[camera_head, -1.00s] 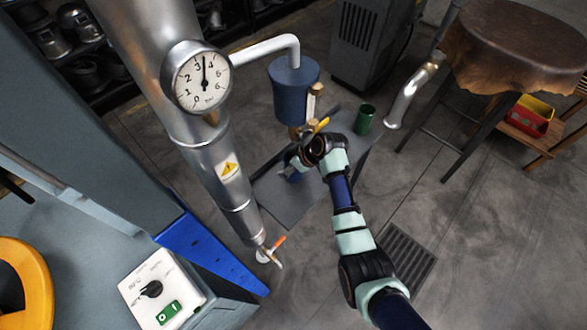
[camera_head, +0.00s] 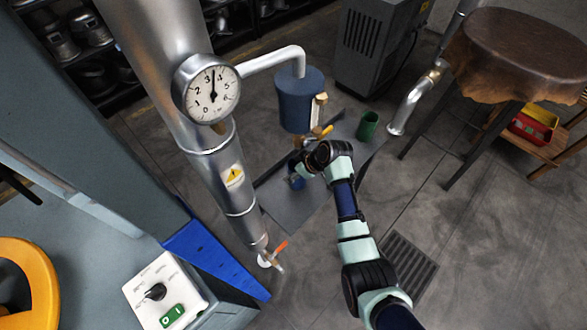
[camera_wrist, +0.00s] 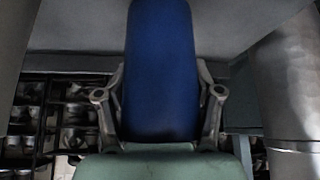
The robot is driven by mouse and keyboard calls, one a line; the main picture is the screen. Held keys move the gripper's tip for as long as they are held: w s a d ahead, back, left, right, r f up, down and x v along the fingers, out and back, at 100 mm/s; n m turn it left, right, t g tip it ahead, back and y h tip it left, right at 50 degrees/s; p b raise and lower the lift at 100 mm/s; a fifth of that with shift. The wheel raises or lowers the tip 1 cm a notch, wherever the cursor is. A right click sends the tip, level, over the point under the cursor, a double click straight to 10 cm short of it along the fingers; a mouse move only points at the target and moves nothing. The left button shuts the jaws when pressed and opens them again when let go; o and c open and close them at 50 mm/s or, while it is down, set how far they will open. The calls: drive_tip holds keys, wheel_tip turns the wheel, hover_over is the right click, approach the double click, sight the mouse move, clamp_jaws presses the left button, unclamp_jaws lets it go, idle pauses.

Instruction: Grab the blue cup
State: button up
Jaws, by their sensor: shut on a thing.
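The blue cup (camera_wrist: 160,70) fills the middle of the wrist view, between the two metal fingers of my gripper (camera_wrist: 160,88), which is shut on it from both sides. In the head view a small blue part of the cup (camera_head: 297,181) shows at my gripper (camera_head: 301,170), over the grey metal platform (camera_head: 285,207). My wrist hides part of the cup there. I cannot tell whether the cup touches the platform.
A green cup (camera_head: 368,125) stands at the platform's far right end. A blue tank (camera_head: 296,98) with a yellow-handled valve (camera_head: 326,131) is just behind my gripper. A steel column with a gauge (camera_head: 211,89) rises at left.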

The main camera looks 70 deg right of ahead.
drive_tip(key=s+a+p, duration=0.2)
drive_tip(key=s+p, duration=0.2)
drive_tip(key=s, duration=1.3)
drive_tip(key=shift+s+a+p, duration=0.2)
drive_tip(key=shift+a+p, duration=0.15)
